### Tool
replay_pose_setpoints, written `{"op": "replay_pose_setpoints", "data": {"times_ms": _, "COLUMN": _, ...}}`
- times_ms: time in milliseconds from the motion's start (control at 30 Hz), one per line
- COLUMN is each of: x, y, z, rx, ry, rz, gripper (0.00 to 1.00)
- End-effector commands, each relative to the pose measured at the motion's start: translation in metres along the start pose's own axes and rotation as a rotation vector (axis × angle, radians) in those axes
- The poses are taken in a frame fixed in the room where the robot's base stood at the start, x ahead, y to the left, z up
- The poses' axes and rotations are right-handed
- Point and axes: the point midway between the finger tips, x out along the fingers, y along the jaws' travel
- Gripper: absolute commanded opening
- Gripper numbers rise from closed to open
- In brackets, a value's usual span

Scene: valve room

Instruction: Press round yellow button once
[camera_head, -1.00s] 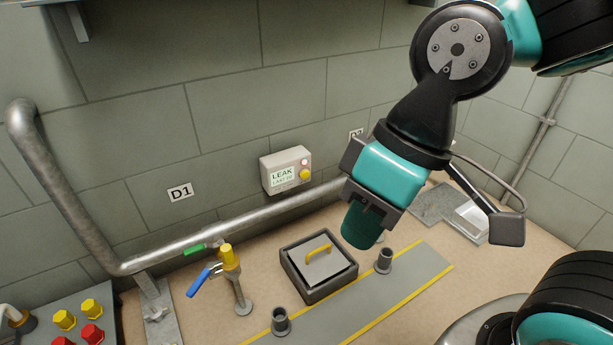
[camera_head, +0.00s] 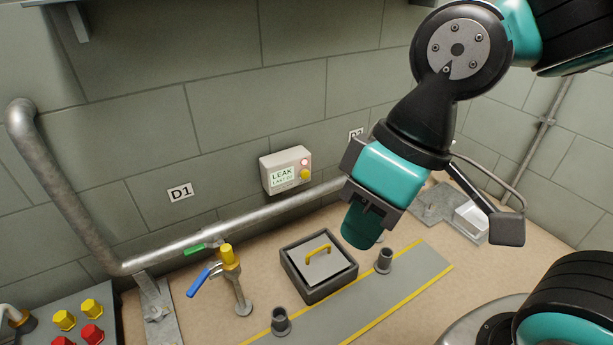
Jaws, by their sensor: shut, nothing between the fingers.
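The round yellow button (camera_head: 305,174) is on the right side of a light grey wall box (camera_head: 283,167). The box has a small display reading "LEAK" and a second line too small to read surely. A small red light (camera_head: 304,162) sits just above the button. My gripper (camera_head: 362,229) is shut and empty, pointing down to the right of the box and lower than it. It is apart from the button, nearer to the camera. Nothing covers the button.
A metal pipe (camera_head: 250,223) runs along the wall below the box. A valve with a blue handle (camera_head: 200,280) and yellow top stands left. A dark square box with a yellow-handled lid (camera_head: 322,265) and two short dark posts stand below my gripper.

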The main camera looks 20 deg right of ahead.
Motion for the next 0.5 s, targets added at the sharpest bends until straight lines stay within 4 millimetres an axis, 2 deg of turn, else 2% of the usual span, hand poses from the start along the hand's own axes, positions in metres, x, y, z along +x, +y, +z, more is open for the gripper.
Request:
{"op": "replay_pose_setpoints", "data": {"times_ms": 367, "x": 0.000, "y": 0.000, "z": 0.000, "rx": 0.000, "ry": 0.000, "rz": 0.000, "gripper": 0.00}}
{"op": "replay_pose_setpoints", "data": {"times_ms": 500, "x": -0.013, "y": -0.004, "z": -0.003, "rx": 0.000, "ry": 0.000, "rz": 0.000, "gripper": 0.00}}
